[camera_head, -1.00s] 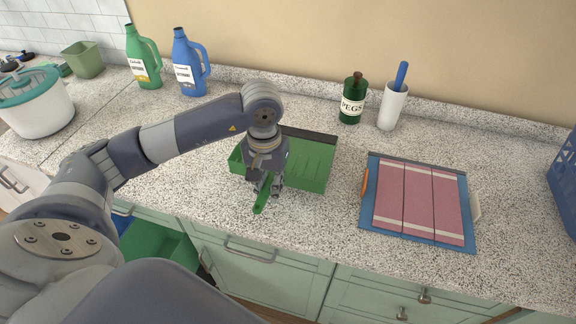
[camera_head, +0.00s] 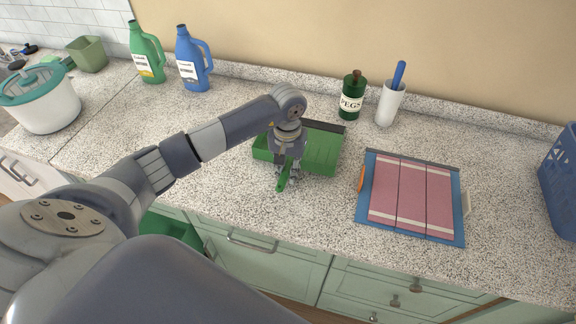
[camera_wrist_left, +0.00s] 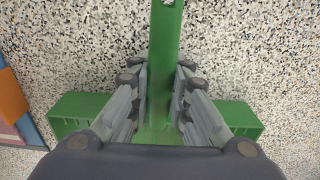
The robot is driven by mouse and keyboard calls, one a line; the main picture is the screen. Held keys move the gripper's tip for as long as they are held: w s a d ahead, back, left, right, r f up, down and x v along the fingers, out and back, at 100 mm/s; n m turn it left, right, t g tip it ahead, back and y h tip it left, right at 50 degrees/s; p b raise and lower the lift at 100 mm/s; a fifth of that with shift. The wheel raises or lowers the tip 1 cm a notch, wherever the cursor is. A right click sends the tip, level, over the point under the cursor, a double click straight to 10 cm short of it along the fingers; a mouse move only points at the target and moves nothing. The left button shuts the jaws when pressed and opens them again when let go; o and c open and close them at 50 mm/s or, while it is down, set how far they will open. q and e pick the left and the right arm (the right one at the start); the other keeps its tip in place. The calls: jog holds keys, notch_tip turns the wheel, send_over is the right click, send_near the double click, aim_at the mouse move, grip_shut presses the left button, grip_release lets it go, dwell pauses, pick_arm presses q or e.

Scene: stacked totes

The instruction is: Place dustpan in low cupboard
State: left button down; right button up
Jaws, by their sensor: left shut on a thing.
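The green dustpan (camera_head: 322,152) is on or just above the speckled counter in the head view, its dark-edged mouth toward the wall and its handle toward the front. My left gripper (camera_head: 287,180) comes down over it from above and is shut on its handle. In the left wrist view the green handle (camera_wrist_left: 165,50) runs between the two fingers of the gripper (camera_wrist_left: 158,85), with the pan (camera_wrist_left: 80,108) behind them. Below the counter, an open cupboard with a green container (camera_head: 172,228) inside shows partly behind my arm. My right gripper is not in view.
A blue board with a pink striped cloth (camera_head: 412,195) lies to the right. Green (camera_head: 148,55) and blue (camera_head: 193,60) jugs stand back left. Closed drawers (camera_head: 395,290) are at front right.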

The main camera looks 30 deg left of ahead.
pick_arm(q)
jog(key=shift+f+b, duration=0.2)
jog(key=shift+b, duration=0.1)
jog(key=c, duration=1.5)
grip_release()
jog(key=shift+r, duration=0.1)
